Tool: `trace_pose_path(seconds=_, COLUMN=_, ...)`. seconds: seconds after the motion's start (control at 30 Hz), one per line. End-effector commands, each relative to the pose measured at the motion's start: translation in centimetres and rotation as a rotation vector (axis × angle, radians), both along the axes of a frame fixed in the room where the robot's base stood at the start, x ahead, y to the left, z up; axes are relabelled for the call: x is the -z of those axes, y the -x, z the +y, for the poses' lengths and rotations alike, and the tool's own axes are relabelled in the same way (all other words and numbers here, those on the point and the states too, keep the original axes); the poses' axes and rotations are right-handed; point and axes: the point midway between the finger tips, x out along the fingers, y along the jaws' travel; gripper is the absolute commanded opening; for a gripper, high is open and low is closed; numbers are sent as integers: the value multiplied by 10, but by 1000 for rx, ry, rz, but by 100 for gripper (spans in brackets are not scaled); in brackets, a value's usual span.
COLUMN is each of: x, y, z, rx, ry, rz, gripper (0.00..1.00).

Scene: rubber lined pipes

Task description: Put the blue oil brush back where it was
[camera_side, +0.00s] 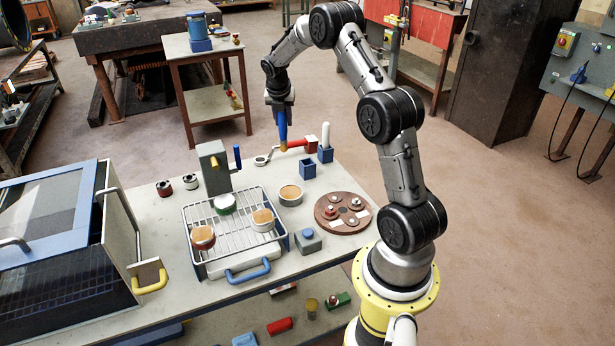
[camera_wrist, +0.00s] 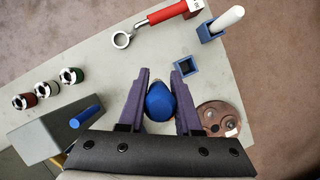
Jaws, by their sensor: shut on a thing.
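My gripper (camera_side: 281,107) is shut on the blue oil brush (camera_side: 283,130). The brush hangs about upright below the fingers, with an orange-yellow tip at its lower end. In the wrist view the blue round end of the brush (camera_wrist: 160,101) shows between my two purple fingers (camera_wrist: 161,90); its lower part is hidden there. An empty square blue holder (camera_side: 308,168) stands on the table, to the right of and nearer than the brush in the side view. It also shows ahead and right of the fingers in the wrist view (camera_wrist: 187,66).
A second blue holder (camera_side: 325,154) has a white-handled brush (camera_side: 325,133) upright in it. A red-handled ring tool (camera_side: 298,144) lies close by. A round brown plate (camera_side: 342,212), a metal bowl (camera_side: 290,194), a wire basket (camera_side: 234,230) and a grey lever device (camera_side: 214,168) stand nearer.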

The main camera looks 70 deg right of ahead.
Motion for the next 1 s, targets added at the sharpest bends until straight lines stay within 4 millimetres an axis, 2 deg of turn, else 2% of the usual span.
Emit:
trace_pose_path(seconds=0.03, x=7, y=14, z=-19, rx=15, ry=-3, rz=2, gripper=0)
trace_pose_path(seconds=0.1, x=14, y=28, z=-34, rx=44, ry=-2, rz=3, gripper=0)
trace_pose_path(seconds=0.3, x=25, y=56, z=-56, rx=106, ry=-3, rz=3, gripper=0)
trace_pose_path(seconds=0.47, x=38, y=61, z=-60, rx=118, ry=-4, rz=5, gripper=0)
trace_pose_path(seconds=1.0, x=116, y=60, z=-59, rx=116, ry=-3, rz=4, gripper=0)
